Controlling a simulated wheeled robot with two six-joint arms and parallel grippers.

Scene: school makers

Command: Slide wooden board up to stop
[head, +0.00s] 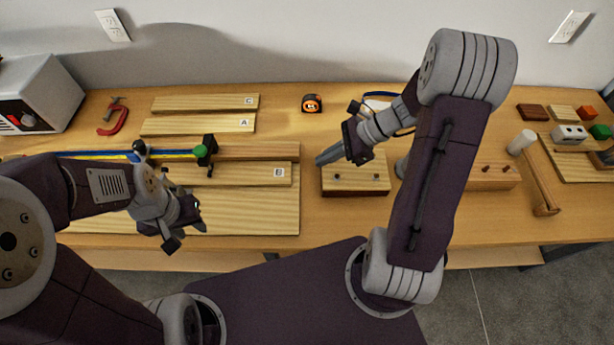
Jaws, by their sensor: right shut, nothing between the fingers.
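A wooden board marked B (225,173) lies on a wider pale base board (250,210) at the left of the bench. A long wooden strip (260,151) runs along its back side; I cannot tell whether they touch. A wooden block with two dark pegs (357,178) stands just right of the boards; I cannot tell which piece is the stop. My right gripper (319,160) is shut and empty, fingertips pointing left above the block's left end. My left gripper (200,215) is over the base board, in front of board B; its fingers are partly hidden.
A blue bar clamp with a green knob (201,151) lies along the strip. Boards C (205,102) and A (198,124) lie behind. A tape measure (312,103), a red clamp (113,121) and a mallet (541,190) are also on the bench.

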